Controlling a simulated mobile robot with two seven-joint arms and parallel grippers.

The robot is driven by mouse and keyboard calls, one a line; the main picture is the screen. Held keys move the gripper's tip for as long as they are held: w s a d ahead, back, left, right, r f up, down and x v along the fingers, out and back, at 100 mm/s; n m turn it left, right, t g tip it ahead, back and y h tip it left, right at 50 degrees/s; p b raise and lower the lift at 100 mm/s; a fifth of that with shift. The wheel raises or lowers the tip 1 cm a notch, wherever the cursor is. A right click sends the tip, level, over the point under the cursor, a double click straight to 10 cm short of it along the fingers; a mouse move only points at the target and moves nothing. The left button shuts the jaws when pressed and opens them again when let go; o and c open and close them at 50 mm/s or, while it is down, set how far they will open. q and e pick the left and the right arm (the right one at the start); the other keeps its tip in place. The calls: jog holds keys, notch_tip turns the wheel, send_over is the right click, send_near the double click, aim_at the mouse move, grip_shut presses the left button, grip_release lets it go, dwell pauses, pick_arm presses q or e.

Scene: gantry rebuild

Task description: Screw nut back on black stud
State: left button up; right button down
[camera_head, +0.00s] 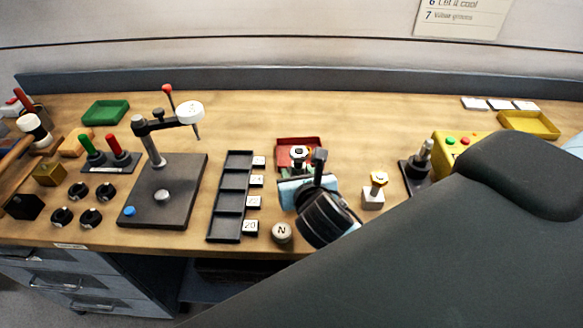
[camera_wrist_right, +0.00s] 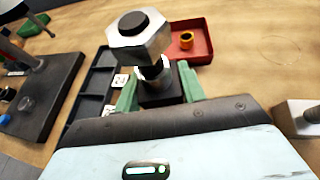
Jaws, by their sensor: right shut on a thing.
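A steel hex nut (camera_wrist_right: 136,38) sits at the top of the black stud (camera_wrist_right: 140,22), whose round dark end shows in the nut's middle. A shiny threaded part shows beneath it, above a black block (camera_wrist_right: 160,92). The nut also shows small in the head view (camera_head: 298,152). My right gripper (camera_wrist_right: 158,85) has its green fingers on either side of the black block, shut on it. In the head view its pale body hides most of the block. I cannot tell how far the nut is threaded on. My left gripper is not in view.
A red tray (camera_head: 313,142) lies behind, with an orange ring (camera_wrist_right: 186,40) in it. A white block (camera_head: 373,199) with a yellow nut stands to the right. My right arm covers the lower right.

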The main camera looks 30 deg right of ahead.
jog(key=shift+w, duration=0.1)
jog(key=shift+f, duration=0.15)
jog(key=shift+f, duration=1.2)
jog(key=shift+f+b, duration=0.55)
jog(key=shift+f, duration=0.75)
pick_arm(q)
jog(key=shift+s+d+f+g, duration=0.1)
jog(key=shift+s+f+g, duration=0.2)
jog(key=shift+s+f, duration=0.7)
pick_arm(e)
jog(key=shift+f, duration=0.15)
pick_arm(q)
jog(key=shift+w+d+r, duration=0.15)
